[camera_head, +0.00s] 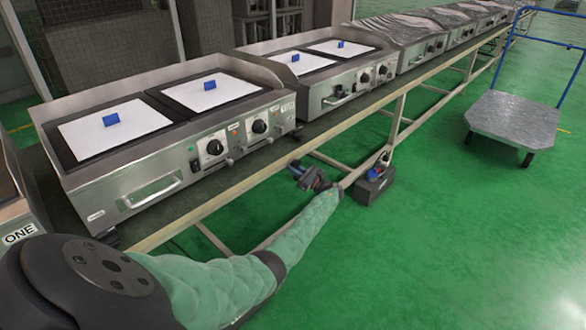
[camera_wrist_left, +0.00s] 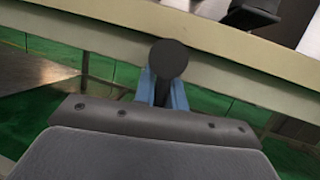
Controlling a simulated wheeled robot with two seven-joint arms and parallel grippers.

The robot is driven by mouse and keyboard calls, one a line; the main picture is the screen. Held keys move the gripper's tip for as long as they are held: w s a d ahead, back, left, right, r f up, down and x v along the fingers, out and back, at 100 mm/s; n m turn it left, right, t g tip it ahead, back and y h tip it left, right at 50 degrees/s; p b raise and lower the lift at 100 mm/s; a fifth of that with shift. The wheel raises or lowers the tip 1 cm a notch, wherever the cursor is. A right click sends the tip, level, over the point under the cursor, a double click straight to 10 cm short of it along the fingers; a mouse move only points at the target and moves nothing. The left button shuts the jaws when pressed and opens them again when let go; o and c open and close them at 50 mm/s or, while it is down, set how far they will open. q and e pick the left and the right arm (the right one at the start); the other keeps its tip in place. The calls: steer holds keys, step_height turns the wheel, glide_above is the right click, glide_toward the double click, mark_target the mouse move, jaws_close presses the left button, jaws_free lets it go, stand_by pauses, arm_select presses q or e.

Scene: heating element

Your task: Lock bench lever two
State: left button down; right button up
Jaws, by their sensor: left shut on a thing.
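The bench lever shows as a round dark knob (camera_wrist_left: 169,59) in the left wrist view, on a stem in front of the bench's pale front edge. The blue fingers of my left gripper (camera_wrist_left: 162,90) are shut on the stem, just below the knob. In the head view my left arm reaches in from the lower left, and the left gripper (camera_head: 299,172) is small and turned toward the bench edge. There the lever is too small to make out. My right gripper does not show.
The bench (camera_head: 240,187) runs away to the upper right, bearing a griddle (camera_head: 160,188) with two white plates and a second griddle (camera_head: 340,85) beyond it. A dark box (camera_head: 375,187) with a blue part is near the bench frame. A cart (camera_head: 515,118) stands right; the green floor between is clear.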

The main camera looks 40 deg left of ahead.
arm_select(q)
steer(key=shift+d+f, duration=0.1)
steer(key=c, duration=1.7)
jaws_free()
steer(key=shift+d, duration=0.1)
steer(key=shift+w+d+f, duration=0.15)
steer(key=shift+d+f, duration=0.05)
steer(key=shift+d, duration=0.35)
steer(key=v, duration=0.6)
steer(key=shift+d, duration=0.25)
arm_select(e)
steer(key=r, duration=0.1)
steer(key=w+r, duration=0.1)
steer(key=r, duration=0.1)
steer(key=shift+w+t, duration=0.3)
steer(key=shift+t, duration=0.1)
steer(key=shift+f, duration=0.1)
